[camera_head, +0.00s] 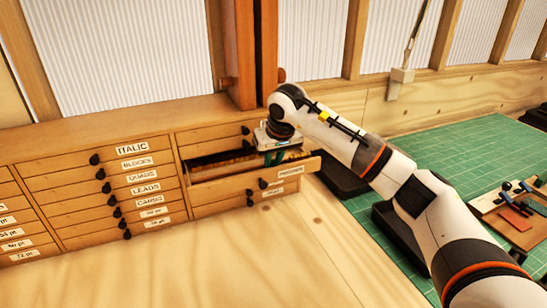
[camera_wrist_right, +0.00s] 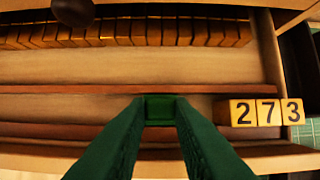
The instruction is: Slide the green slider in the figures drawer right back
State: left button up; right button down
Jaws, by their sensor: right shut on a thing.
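The figures drawer (camera_head: 235,186) is pulled open in the cabinet's right column, its label on the front. My right gripper (camera_head: 273,158) reaches down into it from above. In the right wrist view its two green fingers (camera_wrist_right: 160,112) close in on the small green slider (camera_wrist_right: 160,104) and grip it. The slider sits in the channel at the front of the drawer, left of three number blocks reading 2, 7, 3 (camera_wrist_right: 266,112); a gap shows between slider and blocks. Fingers hide part of the slider and channel. My left gripper is not in view.
A row of wooden blocks (camera_wrist_right: 120,33) lies in the drawer's rear compartment. A dark knob (camera_wrist_right: 72,10) hangs over that compartment's left. Other cabinet drawers (camera_head: 120,185) are shut. A green cutting mat (camera_head: 450,155) with tools lies to the right; the wooden bench in front is clear.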

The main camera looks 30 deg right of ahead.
jog(key=shift+a, duration=1.45)
jog(key=c, duration=1.5)
grip_release()
jog(key=shift+o, duration=1.2)
jog(key=shift+w+a, duration=0.1)
jog(key=shift+a, duration=0.05)
